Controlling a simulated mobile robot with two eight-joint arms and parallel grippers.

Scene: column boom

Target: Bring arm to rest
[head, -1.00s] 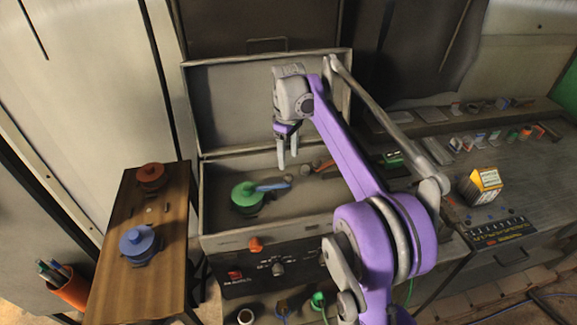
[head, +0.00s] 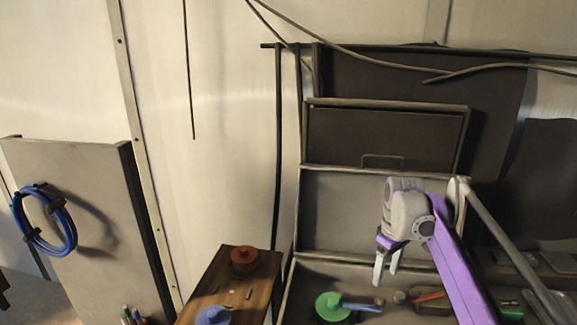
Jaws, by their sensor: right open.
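My right arm comes in from the lower right, with a purple link and a grey wrist. Its gripper (head: 386,270) points down over the open grey case (head: 345,215). The two pale fingers are apart with nothing between them. A green round knob-like piece (head: 331,306) lies in the case to the left of the gripper, below its fingertips. A blue-handled tool (head: 362,307) lies beside it. My left gripper is not in view.
A wooden side table (head: 232,284) at the lower middle holds a red round piece (head: 244,260) and a blue one (head: 213,316). A coiled blue hose (head: 45,220) hangs on a grey panel (head: 95,190) at left. Cables cross the back wall.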

